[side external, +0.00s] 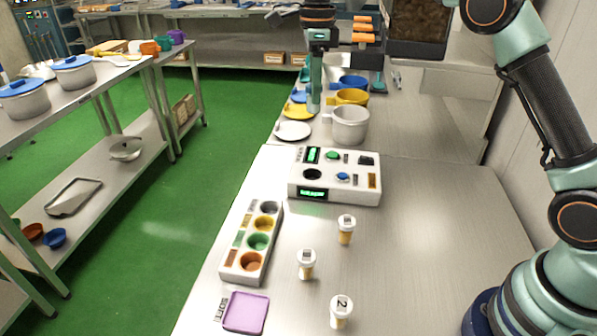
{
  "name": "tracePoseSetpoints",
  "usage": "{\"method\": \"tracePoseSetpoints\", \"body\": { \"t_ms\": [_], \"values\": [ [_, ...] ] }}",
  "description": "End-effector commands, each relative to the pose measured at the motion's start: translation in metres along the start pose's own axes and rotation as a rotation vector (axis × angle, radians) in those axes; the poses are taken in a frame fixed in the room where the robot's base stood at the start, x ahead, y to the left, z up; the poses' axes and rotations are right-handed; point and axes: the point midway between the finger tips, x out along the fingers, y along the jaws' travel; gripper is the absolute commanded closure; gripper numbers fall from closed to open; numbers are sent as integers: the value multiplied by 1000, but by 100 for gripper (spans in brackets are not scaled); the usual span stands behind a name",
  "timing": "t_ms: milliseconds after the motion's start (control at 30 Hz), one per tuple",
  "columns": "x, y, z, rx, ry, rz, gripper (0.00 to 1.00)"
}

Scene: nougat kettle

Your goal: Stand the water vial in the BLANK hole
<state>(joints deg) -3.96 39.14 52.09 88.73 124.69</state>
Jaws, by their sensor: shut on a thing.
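My gripper (315,88) is high at the top centre, in front of the back of the bench. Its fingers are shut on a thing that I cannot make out. Three white-capped vials with amber lower parts stand upright on the bench: one at the back (346,231), one at the left (306,264) and one at the front (340,312). A white instrument (364,195) has a dark round hole (312,174) and lit green displays. A white rack (229,270) has grey, yellow, green and orange round wells. I cannot read which hole says BLANK.
A purple tray (245,313) lies at the front left. A white pot (350,125), a yellow pot (351,97), a blue pot (354,82) and a white plate (293,131) stand behind the instrument. The bench right of the vials is clear.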

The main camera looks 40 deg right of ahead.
Motion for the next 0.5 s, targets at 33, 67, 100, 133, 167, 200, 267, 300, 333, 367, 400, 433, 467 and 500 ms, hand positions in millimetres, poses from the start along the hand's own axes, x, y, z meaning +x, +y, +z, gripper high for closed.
{"method": "tracePoseSetpoints", "body": {
  "t_ms": [33, 67, 100, 133, 167, 200, 267, 300, 333, 367, 400, 433, 467, 500],
  "values": [
    [2, 3, 5, -19, 2, 2, 100],
    [5, 5, 9, -35, 2, 3, 100],
    [11, 9, 15, -61, 2, 4, 100],
    [16, 13, 21, -85, 4, 5, 100],
    [22, 17, 27, -113, 4, 6, 100],
    [31, 23, 37, -153, 5, 7, 100],
    [46, 33, 51, -217, 5, 7, 100],
    [56, 41, 59, -260, 5, 8, 100],
    [63, 46, 65, -290, 6, 9, 100],
    [69, 51, 71, -320, 5, 7, 100],
    [78, 59, 78, -357, 5, 8, 100],
    [83, 64, 83, -384, 5, 8, 100],
    [89, 68, 87, -407, 5, 8, 100],
    [95, 74, 92, -436, 5, 8, 100]
  ]
}}
